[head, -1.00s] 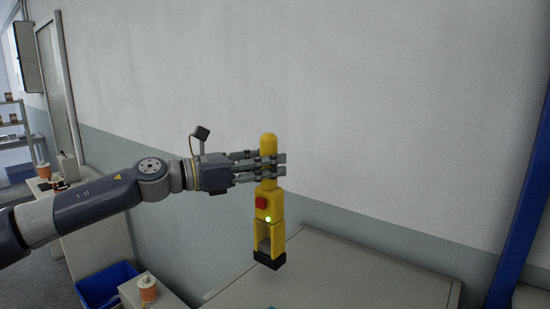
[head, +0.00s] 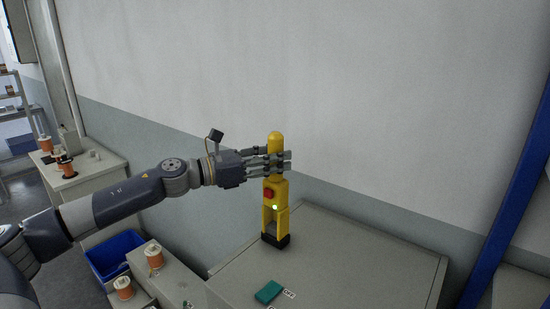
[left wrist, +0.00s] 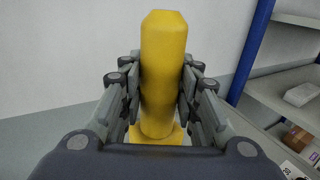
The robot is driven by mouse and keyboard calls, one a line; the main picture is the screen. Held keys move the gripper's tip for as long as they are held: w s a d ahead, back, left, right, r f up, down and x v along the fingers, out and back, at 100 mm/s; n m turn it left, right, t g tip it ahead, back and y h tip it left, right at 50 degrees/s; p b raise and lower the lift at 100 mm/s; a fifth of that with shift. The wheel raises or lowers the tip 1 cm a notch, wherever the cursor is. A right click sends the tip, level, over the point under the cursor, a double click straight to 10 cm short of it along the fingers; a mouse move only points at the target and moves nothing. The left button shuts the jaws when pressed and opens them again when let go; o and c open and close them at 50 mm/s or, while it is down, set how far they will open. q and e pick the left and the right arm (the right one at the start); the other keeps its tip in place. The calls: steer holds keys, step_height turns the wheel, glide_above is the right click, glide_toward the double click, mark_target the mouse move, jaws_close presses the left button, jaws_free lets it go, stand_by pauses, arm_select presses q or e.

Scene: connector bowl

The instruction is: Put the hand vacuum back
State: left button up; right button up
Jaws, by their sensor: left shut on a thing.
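The hand vacuum (head: 269,216) is yellow with a red button, a small lit green light and a black foot. It is upright at the back left of a grey cabinet top (head: 340,262). I cannot tell whether its foot touches the top. My left gripper (head: 277,162) comes in from the left and is shut around the vacuum's upper grip. In the left wrist view the yellow grip (left wrist: 162,70) stands between the fingers on both sides. My right gripper is not in view.
A teal block (head: 268,292) lies near the front of the cabinet top beside a small label (head: 289,294). A blue bin (head: 118,255) and copper spools (head: 154,256) are at the left. A blue post (head: 510,200) stands at the right. The cabinet top's middle and right are clear.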

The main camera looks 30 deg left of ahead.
arm_select(q)
steer(key=shift+r, duration=0.1)
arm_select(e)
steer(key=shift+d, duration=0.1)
arm_select(q)
steer(key=shift+f+b, duration=0.25)
steer(key=shift+b, duration=0.05)
steer(key=o, duration=1.1)
steer(key=shift+c, duration=0.2)
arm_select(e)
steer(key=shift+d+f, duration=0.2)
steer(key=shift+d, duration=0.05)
arm_select(q)
steer(key=shift+s+r, duration=0.1)
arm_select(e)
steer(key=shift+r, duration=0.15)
